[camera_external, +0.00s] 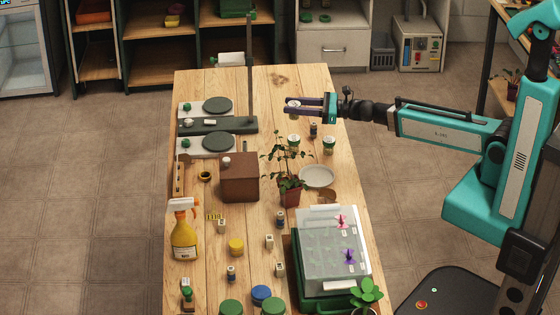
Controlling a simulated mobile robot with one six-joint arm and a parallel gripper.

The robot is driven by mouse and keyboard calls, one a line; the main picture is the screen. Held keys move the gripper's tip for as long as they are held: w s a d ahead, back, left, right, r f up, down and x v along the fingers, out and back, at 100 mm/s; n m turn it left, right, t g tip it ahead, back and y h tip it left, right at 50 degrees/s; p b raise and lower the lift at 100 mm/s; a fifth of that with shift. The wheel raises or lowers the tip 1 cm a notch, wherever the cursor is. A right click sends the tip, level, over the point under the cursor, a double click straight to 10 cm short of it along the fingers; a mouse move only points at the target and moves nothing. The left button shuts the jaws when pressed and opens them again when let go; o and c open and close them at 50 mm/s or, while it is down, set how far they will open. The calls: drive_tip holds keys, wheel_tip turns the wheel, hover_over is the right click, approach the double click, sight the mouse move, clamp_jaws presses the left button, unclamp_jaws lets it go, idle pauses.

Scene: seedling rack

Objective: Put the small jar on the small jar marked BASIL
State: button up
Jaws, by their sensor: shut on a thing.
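My gripper (290,106) is over the back right part of the table, its fingers pointing left. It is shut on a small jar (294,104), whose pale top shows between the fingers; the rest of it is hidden. Two small white jars with green on them, a left one (293,142) and a right one (328,144), stand upright on the table, nearer the camera than my gripper and apart from it. Their markings are too small to read, so I cannot tell which is BASIL.
A small dark bottle (313,130) stands between my gripper and the two jars. A potted plant (289,188), a pale dish (317,177) and a brown box (240,177) are nearer the camera. A tall dark post (250,70) rises to the left.

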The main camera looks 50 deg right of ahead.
sight(294, 117)
drive_tip(key=shift+f, duration=2.25)
drive_tip(key=shift+f, duration=0.1)
drive_tip(key=shift+f+p, duration=0.55)
drive_tip(key=shift+f, duration=1.15)
drive_tip(key=shift+f, duration=0.15)
drive_tip(key=o, duration=1.1)
drive_tip(key=shift+r, duration=0.2)
